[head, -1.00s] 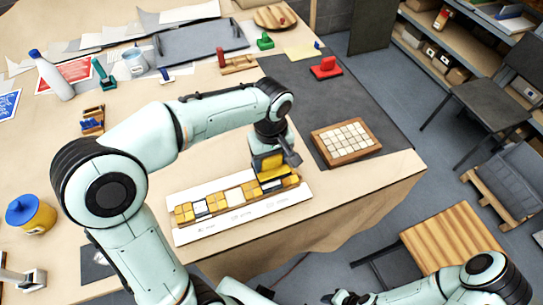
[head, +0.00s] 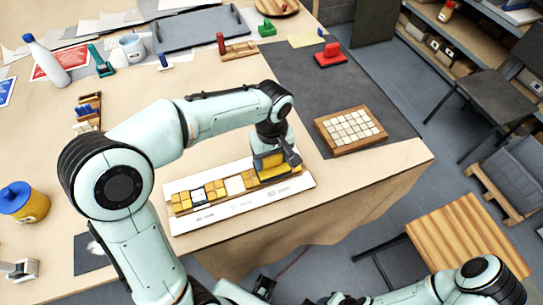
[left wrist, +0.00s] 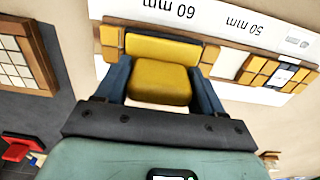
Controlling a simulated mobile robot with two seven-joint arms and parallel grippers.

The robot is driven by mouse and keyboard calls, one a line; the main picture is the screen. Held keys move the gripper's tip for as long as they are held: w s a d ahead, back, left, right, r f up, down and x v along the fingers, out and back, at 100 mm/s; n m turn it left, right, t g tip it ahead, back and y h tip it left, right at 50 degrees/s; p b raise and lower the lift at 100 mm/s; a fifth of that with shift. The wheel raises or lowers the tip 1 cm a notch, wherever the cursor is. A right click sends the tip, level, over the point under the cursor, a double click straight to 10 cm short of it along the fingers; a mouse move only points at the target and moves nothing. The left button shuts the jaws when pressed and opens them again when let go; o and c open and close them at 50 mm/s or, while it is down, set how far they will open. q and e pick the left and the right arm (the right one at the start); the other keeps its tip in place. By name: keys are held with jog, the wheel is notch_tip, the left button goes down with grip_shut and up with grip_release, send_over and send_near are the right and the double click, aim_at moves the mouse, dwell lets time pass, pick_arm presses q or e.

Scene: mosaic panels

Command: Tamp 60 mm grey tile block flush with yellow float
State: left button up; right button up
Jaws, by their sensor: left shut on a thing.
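My left gripper (head: 277,160) is shut on the yellow float (head: 279,168), near the right end of the mosaic panel strip (head: 236,206). In the left wrist view the float (left wrist: 160,82) sits between the two dark fingers (left wrist: 158,90), over the row beside the printed "60 mm" mark. The float appears to be at or very close to the tile tops; I cannot tell whether it touches.
A wooden tray of pale tiles (head: 325,137) lies on the dark mat (head: 300,90) to the right. A red block tool (head: 330,57) stands behind it. A yellow tub (head: 24,205) is at the far left. Bare table lies behind the strip.

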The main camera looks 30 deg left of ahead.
pick_arm(q)
jog(key=shift+f+b, duration=0.45)
jog(key=shift+f, duration=0.3)
pick_arm(e)
jog(key=shift+s+f, duration=0.3)
jog(key=shift+f, duration=0.25)
pick_arm(q)
jog(key=shift+s+f, duration=0.15)
jog(key=shift+f, duration=0.1)
dwell(1.4)
jog(key=shift+r, duration=0.15)
jog(key=shift+r+p, duration=1.15)
jog(key=shift+r, duration=0.65)
jog(key=shift+r+p, duration=1)
jog(key=shift+r, duration=0.8)
jog(key=shift+w, duration=0.2)
pick_arm(e)
jog(key=w+r, duration=0.3)
jog(key=r, duration=0.2)
jog(key=shift+w+r, duration=0.15)
jog(key=shift+w, duration=0.05)
pick_arm(q)
jog(key=shift+s, duration=0.1)
